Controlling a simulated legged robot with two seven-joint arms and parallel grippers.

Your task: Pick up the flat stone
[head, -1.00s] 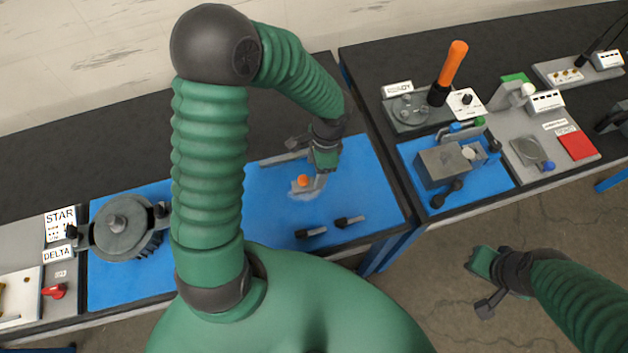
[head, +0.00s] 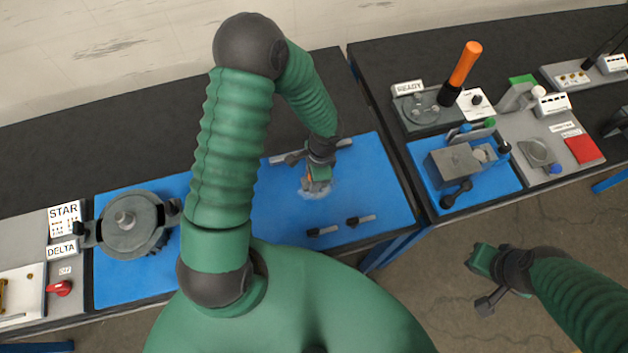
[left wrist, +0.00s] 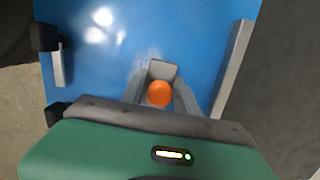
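A small grey block with an orange knob (left wrist: 159,93) sits on the blue mat in the left wrist view; I take it for the flat stone, though its label is not visible. In the head view my left gripper (head: 316,186) is right over it and mostly hides it. In the left wrist view the two grey fingers of the left gripper (left wrist: 160,98) stand apart, one on each side of the block; whether they touch it is unclear. My right gripper (head: 486,283) hangs over the floor at the right, apart from the benches; nothing shows in it.
A long grey bar (left wrist: 232,70) lies along the mat's back edge. Two small black-handled tools (head: 322,231) (head: 360,220) lie at the front of the blue mat (head: 390,195). A dark sprocket unit (head: 132,225) stands at the left, and a grey vise-like fixture (head: 453,165) on the right bench.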

